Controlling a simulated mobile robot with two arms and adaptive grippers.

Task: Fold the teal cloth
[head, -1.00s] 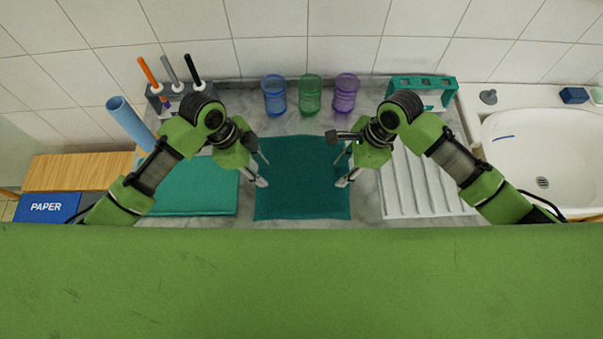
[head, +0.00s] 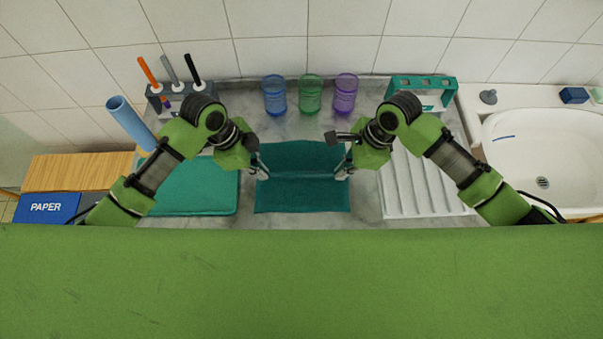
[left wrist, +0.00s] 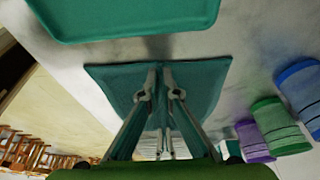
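The teal cloth (head: 302,196) lies on the grey counter between my grippers. A band runs across its middle from one gripper to the other, and part of the cloth looks raised there. My left gripper (head: 262,172) is at its left side, and my right gripper (head: 344,172) is at its right side. In the left wrist view the cloth (left wrist: 205,82) spreads beyond the left fingers (left wrist: 160,95), which are close together with a teal strip of cloth between them. The right fingertips are small in the head view, but they meet the band's right end.
A teal mat or tray (head: 195,190) lies left of the cloth. Blue (head: 274,95), green (head: 310,95) and purple (head: 345,95) cups stand behind it. A white ribbed drainboard (head: 420,195) and a sink (head: 545,160) are on the right. A blue roll (head: 128,120) stands at left.

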